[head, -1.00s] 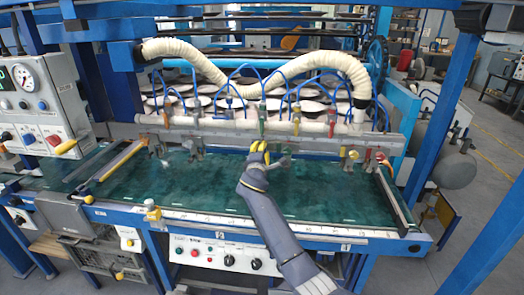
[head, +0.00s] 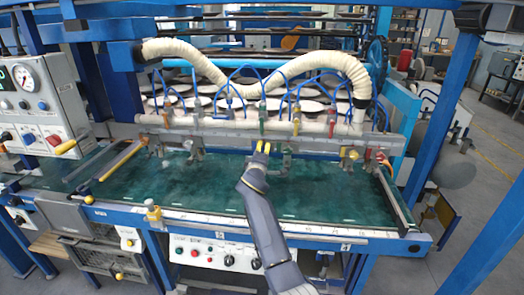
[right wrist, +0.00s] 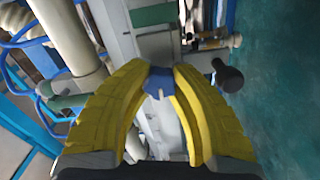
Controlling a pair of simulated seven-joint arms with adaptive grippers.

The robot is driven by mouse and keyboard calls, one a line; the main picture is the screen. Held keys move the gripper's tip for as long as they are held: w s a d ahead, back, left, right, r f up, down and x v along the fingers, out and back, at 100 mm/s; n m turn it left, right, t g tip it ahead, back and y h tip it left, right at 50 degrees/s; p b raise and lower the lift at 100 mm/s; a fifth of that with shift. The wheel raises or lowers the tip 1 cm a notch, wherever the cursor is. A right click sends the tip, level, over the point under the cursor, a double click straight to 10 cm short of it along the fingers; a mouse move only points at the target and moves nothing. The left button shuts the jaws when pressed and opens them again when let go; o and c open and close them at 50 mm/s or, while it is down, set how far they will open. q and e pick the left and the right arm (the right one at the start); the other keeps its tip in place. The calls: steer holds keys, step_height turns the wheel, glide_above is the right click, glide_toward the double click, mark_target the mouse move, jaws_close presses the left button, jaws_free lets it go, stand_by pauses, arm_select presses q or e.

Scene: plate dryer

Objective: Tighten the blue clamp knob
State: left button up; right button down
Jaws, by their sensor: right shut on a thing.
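The blue clamp knob (right wrist: 158,82) shows in the right wrist view, between the tips of my yellow fingers. My right gripper (right wrist: 160,78) is shut on it, with one fingertip on each side. In the head view my right gripper (head: 263,147) is at the grey clamp rail (head: 225,140), near its middle. The knob is too small and covered by the fingers to make out there. My left gripper is in neither view.
The green bed (head: 330,195) below the rail is mostly clear. Several clamps with coloured parts, such as a red one (head: 383,160), line the rail. Blue hoses and a cream hose (head: 265,85) lie behind. A black round handle (right wrist: 228,76) is close to my right finger.

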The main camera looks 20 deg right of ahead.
stand_by(0.3)
steer(key=c, duration=1)
jaws_free()
steer(key=shift+c, duration=0.2)
steer(key=shift+s, duration=0.1)
steer(key=v, duration=0.7)
steer(key=shift+s, duration=0.15)
steer(key=shift+a, duration=0.1)
